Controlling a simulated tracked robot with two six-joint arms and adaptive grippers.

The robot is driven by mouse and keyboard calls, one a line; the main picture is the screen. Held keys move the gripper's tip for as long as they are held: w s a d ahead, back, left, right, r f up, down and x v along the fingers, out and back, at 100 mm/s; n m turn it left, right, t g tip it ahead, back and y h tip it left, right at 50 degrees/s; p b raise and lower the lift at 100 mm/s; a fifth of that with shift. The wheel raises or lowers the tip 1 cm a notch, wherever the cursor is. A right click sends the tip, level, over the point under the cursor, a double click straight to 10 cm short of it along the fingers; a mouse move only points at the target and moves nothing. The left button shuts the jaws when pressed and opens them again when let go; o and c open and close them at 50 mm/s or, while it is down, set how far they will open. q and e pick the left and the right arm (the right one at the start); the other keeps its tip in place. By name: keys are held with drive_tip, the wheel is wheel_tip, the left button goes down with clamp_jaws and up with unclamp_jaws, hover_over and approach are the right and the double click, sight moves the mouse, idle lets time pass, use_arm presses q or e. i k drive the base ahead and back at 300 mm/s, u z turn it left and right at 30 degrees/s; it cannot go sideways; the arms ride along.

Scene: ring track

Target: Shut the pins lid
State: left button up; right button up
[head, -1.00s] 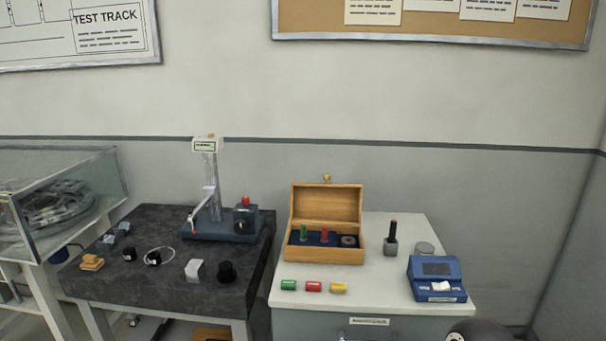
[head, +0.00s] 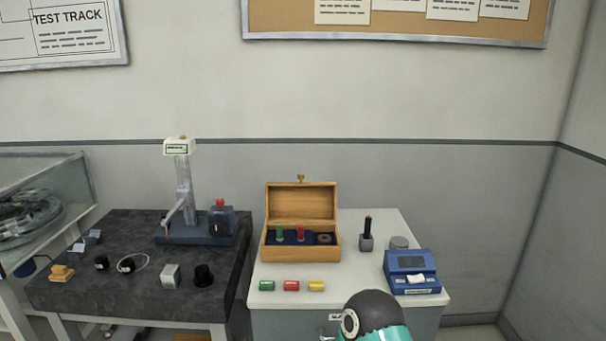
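The wooden pins box (head: 300,253) stands on the white cabinet top, towards its back left. Its lid (head: 301,203) is open and stands upright at the back, with a small brass knob on its top edge. Inside, a green pin (head: 279,233) and a red pin (head: 301,233) stand in a dark blue insert, with a grey ring (head: 323,238) at the right. Part of my own arm shows at the bottom right of centre, in front of the cabinet. Neither gripper's fingers are in view.
Green (head: 267,286), red (head: 291,286) and yellow (head: 316,286) cylinders lie in front of the box. A dark bench (head: 130,285) with a test stand (head: 187,200) is at left.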

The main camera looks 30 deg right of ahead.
sight(300, 202)
drive_tip(key=z, duration=0.15)
drive_tip(key=k, duration=1.1)
drive_tip(key=z, duration=0.45)
drive_tip(key=i, duration=1)
